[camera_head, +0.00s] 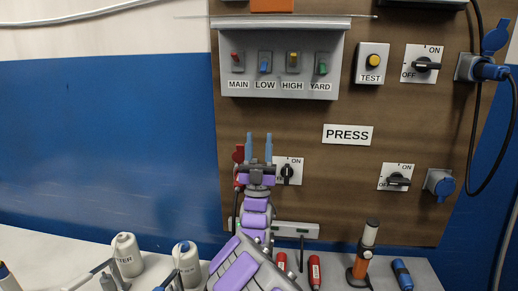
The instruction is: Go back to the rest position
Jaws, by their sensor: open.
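My gripper (259,148) is in the camera view, pointing up in front of the brown panel (290,205). Its two blue fingers stand apart with nothing between them. My purple and grey arm rises from the bottom middle of the picture. The gripper is just left of a rotary ON/OFF switch (287,170), partly covering its plate. A red object (239,154) shows just left of the gripper; I cannot tell what it is. Whether the gripper touches the panel cannot be told.
A grey box (280,90) holds levers labelled MAIN, LOW, HIGH and YARD. A yellow TEST button (373,61) and more switches are at right. A black cable (473,130) hangs from a blue plug. White bottles (127,255) and tools stand on the bench (60,258). The blue wall at left is clear.

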